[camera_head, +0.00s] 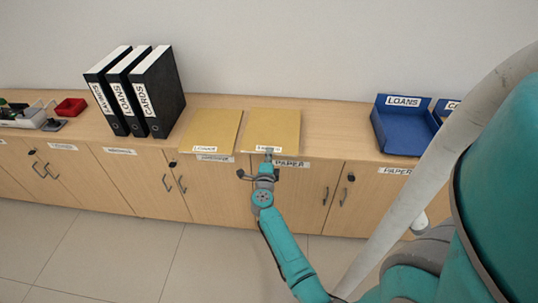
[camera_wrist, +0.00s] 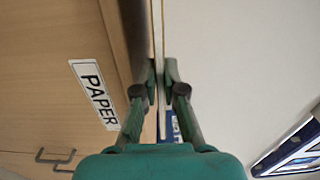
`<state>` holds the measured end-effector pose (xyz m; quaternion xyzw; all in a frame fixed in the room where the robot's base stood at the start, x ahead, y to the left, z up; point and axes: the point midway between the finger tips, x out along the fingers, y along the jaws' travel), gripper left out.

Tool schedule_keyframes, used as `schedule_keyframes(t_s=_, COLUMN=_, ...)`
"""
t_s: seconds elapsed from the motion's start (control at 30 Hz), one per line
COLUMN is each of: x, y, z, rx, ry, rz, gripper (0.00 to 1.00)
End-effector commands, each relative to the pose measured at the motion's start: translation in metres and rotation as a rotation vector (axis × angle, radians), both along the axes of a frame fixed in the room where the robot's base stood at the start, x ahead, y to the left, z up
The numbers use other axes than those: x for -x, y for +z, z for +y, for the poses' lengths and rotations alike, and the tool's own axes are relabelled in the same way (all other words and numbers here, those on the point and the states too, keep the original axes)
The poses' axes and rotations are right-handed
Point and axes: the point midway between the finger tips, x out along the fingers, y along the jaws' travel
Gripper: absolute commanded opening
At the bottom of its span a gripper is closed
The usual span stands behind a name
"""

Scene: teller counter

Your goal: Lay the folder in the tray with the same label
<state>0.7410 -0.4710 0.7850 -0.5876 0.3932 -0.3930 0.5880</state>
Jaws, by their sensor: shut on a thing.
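Two yellow folders lie side by side on the counter. The left folder (camera_head: 211,128) is labelled LOANS. The right folder (camera_head: 272,125) has a white label on its front edge, too small to read surely. My gripper (camera_head: 268,153) is at the front edge of the right folder. In the wrist view my gripper (camera_wrist: 160,75) is shut on the folder's thin edge (camera_wrist: 157,28), seen edge-on. A blue tray labelled LOANS (camera_head: 404,146) stands on the right. A second blue tray (camera_head: 447,106) beside it shows a label starting CA; my arm hides most of it.
Three black binders (camera_head: 162,92), labels partly readable, stand left of the folders. Farther left are a red box (camera_head: 70,107) and a grey tray (camera_head: 30,118). The wooden counter (camera_head: 338,133) is clear between the right folder and the LOANS tray. Cabinet doors with handles are below.

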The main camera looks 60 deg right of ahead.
Motion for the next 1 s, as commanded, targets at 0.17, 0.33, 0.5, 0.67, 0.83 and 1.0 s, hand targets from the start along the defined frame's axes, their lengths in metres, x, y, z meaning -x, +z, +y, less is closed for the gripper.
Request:
schedule_keyframes(t_s=0.17, x=0.008, y=0.007, z=0.021, rx=0.0, ry=0.003, rz=-0.001, gripper=0.0)
schedule_keyframes(t_s=0.33, x=0.016, y=0.015, z=0.04, rx=0.001, ry=0.003, rz=0.0, gripper=0.0)
schedule_keyframes(t_s=0.5, x=0.023, y=0.023, z=0.058, rx=0.002, ry=0.003, rz=-0.001, gripper=0.0)
schedule_keyframes(t_s=0.67, x=0.031, y=0.03, z=0.076, rx=0.001, ry=0.003, rz=0.0, gripper=0.0)
schedule_keyframes(t_s=0.83, x=0.039, y=0.037, z=0.095, rx=0.001, ry=0.003, rz=0.001, gripper=0.0)
schedule_keyframes(t_s=1.0, x=0.046, y=0.044, z=0.114, rx=0.001, ry=0.003, rz=0.001, gripper=0.0)
